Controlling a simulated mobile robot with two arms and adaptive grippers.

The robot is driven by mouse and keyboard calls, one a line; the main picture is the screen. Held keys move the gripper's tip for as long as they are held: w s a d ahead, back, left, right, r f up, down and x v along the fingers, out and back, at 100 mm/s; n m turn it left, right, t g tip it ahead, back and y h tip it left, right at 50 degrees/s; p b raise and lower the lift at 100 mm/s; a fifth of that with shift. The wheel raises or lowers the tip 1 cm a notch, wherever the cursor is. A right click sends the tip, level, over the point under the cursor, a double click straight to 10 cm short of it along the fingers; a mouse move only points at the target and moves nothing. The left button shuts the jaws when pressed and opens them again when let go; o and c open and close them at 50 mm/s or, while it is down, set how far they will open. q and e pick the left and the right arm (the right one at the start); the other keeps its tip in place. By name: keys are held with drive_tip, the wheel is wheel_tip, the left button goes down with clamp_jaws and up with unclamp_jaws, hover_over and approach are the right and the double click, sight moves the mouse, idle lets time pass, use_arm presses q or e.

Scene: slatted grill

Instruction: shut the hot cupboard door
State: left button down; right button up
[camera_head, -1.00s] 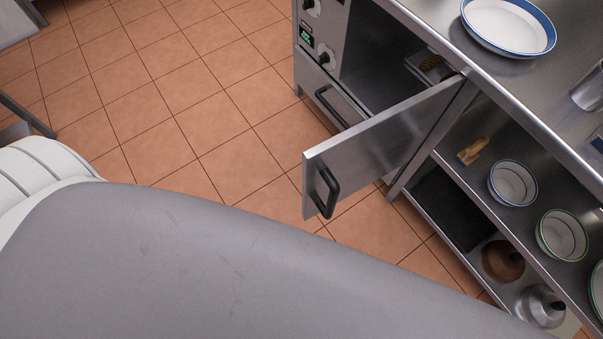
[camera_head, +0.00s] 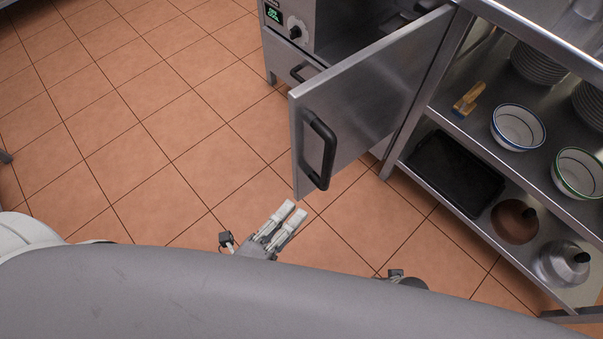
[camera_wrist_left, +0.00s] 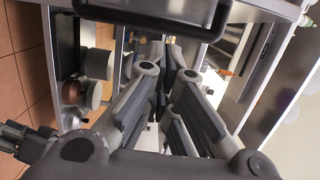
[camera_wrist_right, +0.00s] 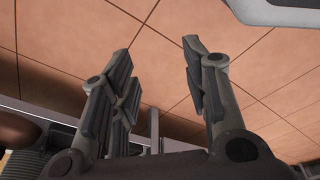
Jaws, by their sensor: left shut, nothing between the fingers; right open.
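The hot cupboard (camera_head: 300,62) has its steel door (camera_head: 375,100) standing wide open, swung out over the floor. The door's black bar handle (camera_head: 322,150) faces me near the free edge. My left gripper (camera_head: 288,212) is shut and empty, just below the door's lower free corner and apart from it in the head view. In the left wrist view, the fingers (camera_wrist_left: 168,50) point forward, with a dark loop that looks like the handle (camera_wrist_left: 150,25) across the top. My right gripper (camera_wrist_right: 155,50) is open and empty over the floor; only a bit of it shows in the head view.
Right of the door are open steel shelves (camera_head: 445,115) with bowls (camera_head: 518,127), stacked plates, a wooden-handled brush (camera_head: 468,99), a black tray (camera_head: 455,175) and metal domes. The tiled floor (camera_head: 150,130) left of the cupboard is clear.

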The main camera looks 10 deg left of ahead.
use_arm(q)
approach(329, 168)
drive_tip(key=x, duration=0.5)
drive_tip(key=shift+w, duration=0.1)
drive_tip(key=shift+w+a, duration=0.55)
drive_tip(key=shift+a, duration=0.2)
drive_tip(key=shift+w+a, duration=0.5)
drive_tip(key=shift+a, duration=0.2)
drive_tip(key=shift+w+a, duration=0.1)
drive_tip(key=shift+a, duration=0.05)
